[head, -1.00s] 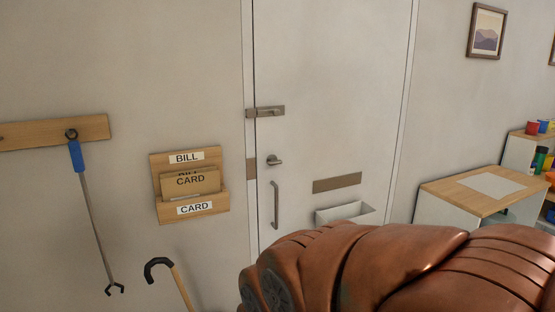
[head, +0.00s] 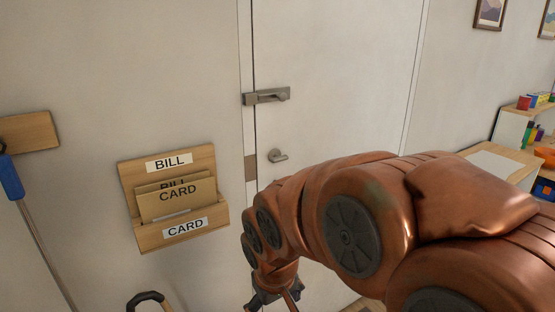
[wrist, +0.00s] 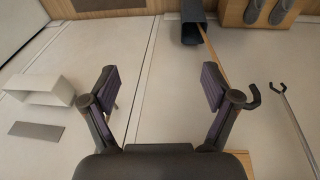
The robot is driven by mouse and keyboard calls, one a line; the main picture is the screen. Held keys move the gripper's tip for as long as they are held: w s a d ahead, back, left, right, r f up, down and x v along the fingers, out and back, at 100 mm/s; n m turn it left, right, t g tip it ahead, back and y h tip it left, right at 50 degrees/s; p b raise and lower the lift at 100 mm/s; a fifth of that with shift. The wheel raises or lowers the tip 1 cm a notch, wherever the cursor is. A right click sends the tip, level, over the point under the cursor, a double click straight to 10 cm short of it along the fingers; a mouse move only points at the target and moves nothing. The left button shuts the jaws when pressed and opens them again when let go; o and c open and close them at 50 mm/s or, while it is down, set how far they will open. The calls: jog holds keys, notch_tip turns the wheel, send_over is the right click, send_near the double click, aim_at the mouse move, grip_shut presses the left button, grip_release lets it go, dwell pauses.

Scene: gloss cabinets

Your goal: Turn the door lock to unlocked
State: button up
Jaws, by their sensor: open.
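The white door (head: 330,60) is closed. A grey metal latch (head: 266,96) crosses its left edge onto the frame, its small handle pointing right. Below it is a small grey turn lever (head: 277,155), also pointing right. I cannot tell which of the two is the lock. My gripper (head: 275,299) is low at the bottom edge of the head view, below both fittings and away from them. In the wrist view my gripper (wrist: 160,86) is open and empty, its two dark fingers wide apart. Neither fitting shows there. My copper arm hides the lower door.
A wooden mail holder (head: 178,205) hangs left of the door. A wooden-topped cabinet (head: 500,165) stands at right. The wrist view shows a white box (wrist: 40,90) and a dark stand (wrist: 193,22).

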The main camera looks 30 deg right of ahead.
jog(key=w+d+r+t+h, duration=0.15)
jog(key=w+d+t, duration=0.25)
jog(key=w+d, duration=0.45)
jog(key=w+d+r+t, duration=0.3)
jog(key=w+d, duration=0.3)
jog(key=w, duration=0.6)
jog(key=t+y, duration=0.2)
jog(key=t, duration=0.7)
send_near(281, 161)
jog(key=w, duration=0.3)
jog(key=shift+w+d+r+p, duration=0.1)
jog(key=shift+w+p, duration=0.2)
jog(key=shift+w, duration=1.05)
jog(key=shift+w+d+f+p, duration=0.15)
jog(key=shift+w+p, duration=0.15)
jog(key=shift+w, duration=1.05)
jog(key=shift+w+d+r+p, duration=0.15)
jog(key=shift+w+p, duration=0.15)
jog(key=shift+w, duration=1.05)
grip_shut()
jog(key=shift+a+n, duration=0.1)
jog(key=shift+n, duration=0.2)
